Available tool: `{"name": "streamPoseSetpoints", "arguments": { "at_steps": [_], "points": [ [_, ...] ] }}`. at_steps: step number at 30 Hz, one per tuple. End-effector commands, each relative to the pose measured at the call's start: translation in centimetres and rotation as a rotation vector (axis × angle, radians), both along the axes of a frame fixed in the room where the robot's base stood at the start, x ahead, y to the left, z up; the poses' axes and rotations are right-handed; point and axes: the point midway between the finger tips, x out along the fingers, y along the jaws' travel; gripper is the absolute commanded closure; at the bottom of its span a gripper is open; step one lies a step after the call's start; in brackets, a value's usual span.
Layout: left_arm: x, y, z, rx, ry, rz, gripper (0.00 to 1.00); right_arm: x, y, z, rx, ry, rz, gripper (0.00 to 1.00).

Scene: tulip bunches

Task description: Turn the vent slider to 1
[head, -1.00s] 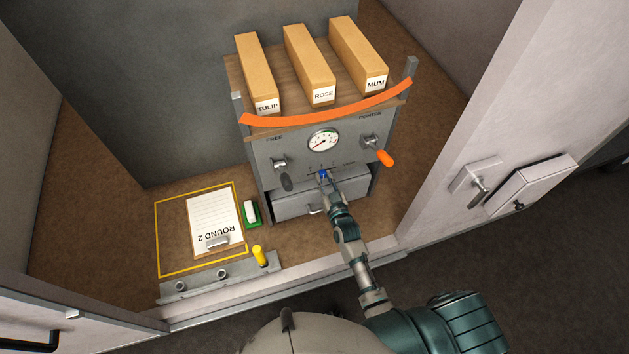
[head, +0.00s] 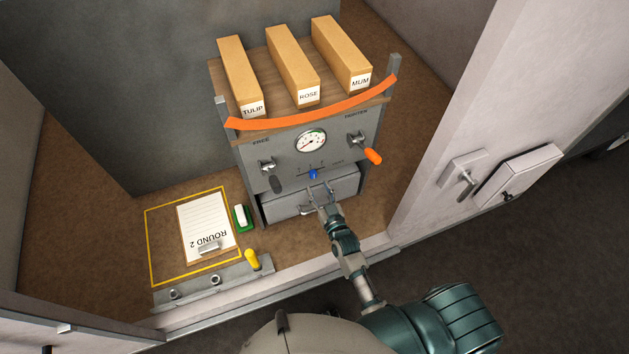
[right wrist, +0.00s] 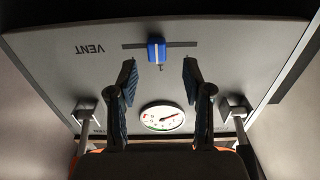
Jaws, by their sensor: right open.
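The vent slider is a blue knob (head: 313,174) on a dark horizontal slot in the grey front panel (head: 285,160). It stands near the middle of its slot. The marks above it are too small to read. In the right wrist view, which is upside down, the knob (right wrist: 156,50) shows near the word VENT. My right gripper (head: 319,190) is open and empty, just in front of and below the knob. In the wrist view its fingers (right wrist: 158,75) stand apart either side of the knob's line, not touching it. My left gripper is not in view.
A drawer (head: 285,202) lies below. Boxes (head: 293,68) stand on top behind an orange band (head: 315,117). A clipboard (head: 207,230) lies left.

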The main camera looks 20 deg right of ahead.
Motion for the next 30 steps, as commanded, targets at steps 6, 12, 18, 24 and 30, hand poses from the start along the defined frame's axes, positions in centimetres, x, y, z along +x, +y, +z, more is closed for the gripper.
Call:
{"name": "streamPoseSetpoints", "arguments": {
  "at_steps": [6, 12, 18, 24, 30],
  "points": [
    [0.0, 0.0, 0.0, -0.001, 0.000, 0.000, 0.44, -4.8, -0.1, -0.1, 0.001, 0.003, 0.001, 0.50],
    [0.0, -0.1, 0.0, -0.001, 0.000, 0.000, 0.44, -7.0, -0.1, -0.1, 0.000, 0.002, 0.001, 0.50],
    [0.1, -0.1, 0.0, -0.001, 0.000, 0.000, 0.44, -7.3, -0.2, 0.0, 0.000, 0.000, 0.000, 0.50],
    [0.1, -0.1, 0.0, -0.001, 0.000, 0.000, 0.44, -7.3, -0.2, 0.0, 0.000, 0.001, 0.000, 0.50],
    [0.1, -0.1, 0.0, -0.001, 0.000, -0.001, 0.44, -7.3, -0.2, 0.0, 0.000, 0.001, 0.000, 0.50]
  ]
}}
